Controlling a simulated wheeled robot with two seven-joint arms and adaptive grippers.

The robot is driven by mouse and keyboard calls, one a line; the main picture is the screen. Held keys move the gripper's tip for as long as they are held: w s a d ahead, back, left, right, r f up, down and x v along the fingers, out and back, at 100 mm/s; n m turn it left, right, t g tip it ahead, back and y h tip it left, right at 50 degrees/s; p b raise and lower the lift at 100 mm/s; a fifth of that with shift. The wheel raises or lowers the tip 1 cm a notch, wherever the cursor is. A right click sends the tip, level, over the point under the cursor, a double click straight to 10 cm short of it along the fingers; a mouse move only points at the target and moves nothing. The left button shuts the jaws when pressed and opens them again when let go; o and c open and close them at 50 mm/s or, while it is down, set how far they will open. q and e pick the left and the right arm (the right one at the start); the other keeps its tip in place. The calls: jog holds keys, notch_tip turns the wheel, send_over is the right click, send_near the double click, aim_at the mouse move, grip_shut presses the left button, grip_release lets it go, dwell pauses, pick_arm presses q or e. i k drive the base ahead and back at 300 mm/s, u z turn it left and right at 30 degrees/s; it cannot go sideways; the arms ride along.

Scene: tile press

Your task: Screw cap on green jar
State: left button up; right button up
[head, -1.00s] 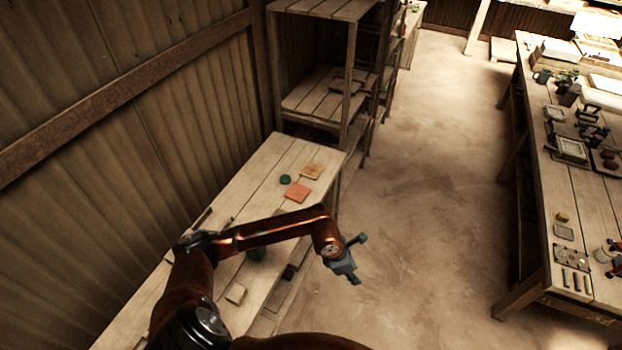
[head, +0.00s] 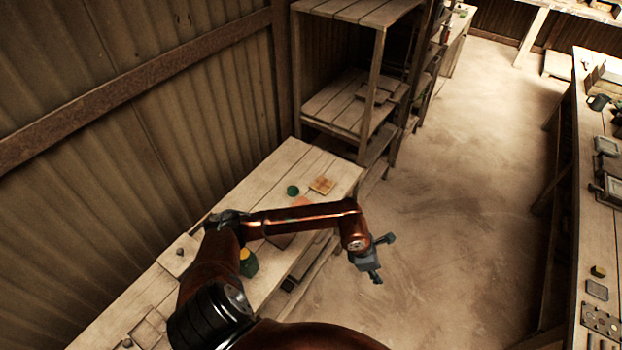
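A dark green jar (head: 249,266) with a yellowish patch at its top stands on the wooden bench at left, just behind my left forearm and partly hidden by it. A small round green piece (head: 292,190) lies farther back on the same bench; I cannot tell whether it is the cap. My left gripper (head: 382,259) hangs over the open floor, right of the bench, with its fingers spread and nothing between them. It is well apart from the jar. My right gripper is not in view.
The left bench (head: 240,185) runs along a corrugated wall. A patterned orange-tan tile (head: 322,185) and a mostly covered orange tile (head: 301,201) lie on it. A wooden shelf (head: 345,105) stands behind. A cluttered bench (head: 585,190) stands at right. The floor (head: 460,180) between is clear.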

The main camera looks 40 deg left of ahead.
aim_at(249, 267)
jog(key=i, duration=2.2)
jog(key=u, duration=2.9)
jog(key=i, duration=0.55)
jog(key=z, duration=0.1)
